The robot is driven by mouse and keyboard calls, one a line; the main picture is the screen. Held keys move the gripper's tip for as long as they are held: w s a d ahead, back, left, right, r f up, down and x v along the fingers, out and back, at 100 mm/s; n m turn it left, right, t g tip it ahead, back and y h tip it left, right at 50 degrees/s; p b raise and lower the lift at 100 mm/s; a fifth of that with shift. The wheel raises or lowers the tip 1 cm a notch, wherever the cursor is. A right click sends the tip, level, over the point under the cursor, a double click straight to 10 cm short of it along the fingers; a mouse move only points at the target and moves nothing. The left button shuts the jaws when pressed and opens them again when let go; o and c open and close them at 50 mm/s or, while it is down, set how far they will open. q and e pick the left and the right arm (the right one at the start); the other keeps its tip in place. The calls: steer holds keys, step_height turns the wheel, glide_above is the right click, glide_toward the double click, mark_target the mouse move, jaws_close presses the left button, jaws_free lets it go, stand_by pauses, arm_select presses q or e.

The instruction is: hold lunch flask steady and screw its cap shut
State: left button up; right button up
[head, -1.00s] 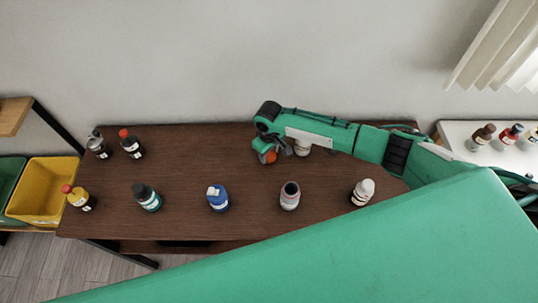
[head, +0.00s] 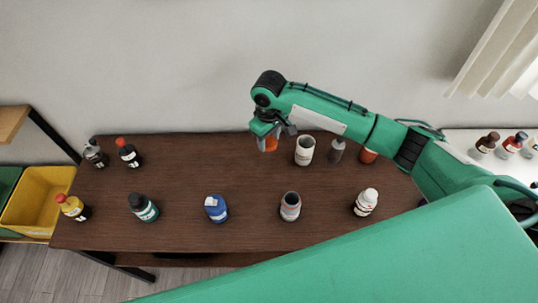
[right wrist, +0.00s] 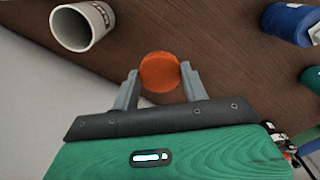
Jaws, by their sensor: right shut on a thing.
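My right gripper (head: 266,142) is shut on a round orange cap (right wrist: 160,72), which sits between its fingertips above the far side of the brown table. The cap also shows in the head view (head: 271,144), partly hidden by the fingers. A white, open-mouthed container (head: 304,151), likely the lunch flask, stands upright just right of the gripper and apart from it. The right wrist view shows its open mouth and hollow inside (right wrist: 82,27) at the upper left. My left gripper is not in view.
A grey bottle (head: 337,150) and a red-brown item (head: 369,155) stand right of the white container. Along the front are a green-labelled bottle (head: 144,208), a blue one (head: 216,209), a grey open-topped one (head: 290,206) and a white-capped one (head: 366,202). The table middle is clear.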

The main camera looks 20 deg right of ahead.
mark_target(269, 142)
step_height(269, 142, up, 7)
steer(key=shift+r+b, duration=0.1)
steer(key=shift+b, duration=0.4)
